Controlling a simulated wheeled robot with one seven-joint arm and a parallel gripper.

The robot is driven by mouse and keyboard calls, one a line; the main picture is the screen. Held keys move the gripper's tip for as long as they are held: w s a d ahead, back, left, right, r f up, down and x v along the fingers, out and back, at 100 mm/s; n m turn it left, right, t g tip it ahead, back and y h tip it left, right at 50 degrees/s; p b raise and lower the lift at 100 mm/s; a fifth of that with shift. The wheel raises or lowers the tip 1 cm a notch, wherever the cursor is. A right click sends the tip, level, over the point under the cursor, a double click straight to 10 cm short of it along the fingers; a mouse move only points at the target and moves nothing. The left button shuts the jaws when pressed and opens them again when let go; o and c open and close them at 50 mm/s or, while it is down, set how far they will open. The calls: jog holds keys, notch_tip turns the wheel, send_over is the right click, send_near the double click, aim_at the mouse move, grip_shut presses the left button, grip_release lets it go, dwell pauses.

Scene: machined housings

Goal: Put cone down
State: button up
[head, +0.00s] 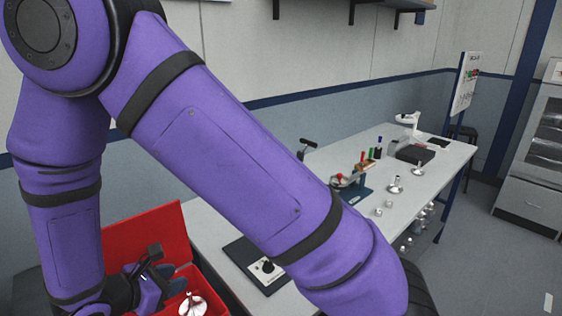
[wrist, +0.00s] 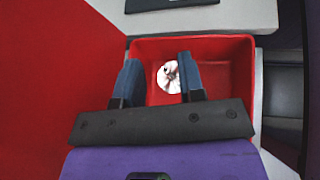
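The cone (head: 192,306), a shiny metal piece with a round flange, is in the open red box (head: 155,236) at the lower left of the head view. In the wrist view the cone (wrist: 168,78) shows on the floor of the red box (wrist: 218,45), flange and tip seen from above. My gripper (wrist: 158,63) is open, its two blue-grey fingers wide apart over the box. The cone shows between them, closer to the right finger, and neither finger visibly clamps it. In the head view my gripper (head: 157,262) is at the box, partly hidden by my arm.
A long grey workbench (head: 330,160) runs beside the box. On it are a dark mat with a gauge (head: 266,268), a red-handled fixture (head: 346,182), several small metal parts (head: 395,185) and a black case (head: 415,153). The red lid (wrist: 50,90) stands up at left.

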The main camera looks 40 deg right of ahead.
jog(key=s+d+r+m+g+y, duration=0.25)
jog(key=d+r+m, duration=0.3)
jog(key=r, duration=0.35)
jog(key=s+d+r+m+g+y, duration=0.1)
jog(key=s+d+r+m+y, duration=0.15)
jog(key=d+r+m, duration=0.5)
jog(key=s+d+r+m+t+y, duration=0.2)
jog(key=s+r+m+y, duration=0.1)
jog(key=s+r, duration=0.3)
jog(key=s+d+r+m+t+y, duration=0.2)
jog(key=s+r+m+t+y, duration=0.1)
jog(key=s+r, duration=0.3)
jog(key=shift+d+r+t+y, duration=0.3)
jog(key=shift+d+r+t, duration=0.05)
jog(key=shift+r, duration=0.1)
jog(key=shift+w, duration=0.1)
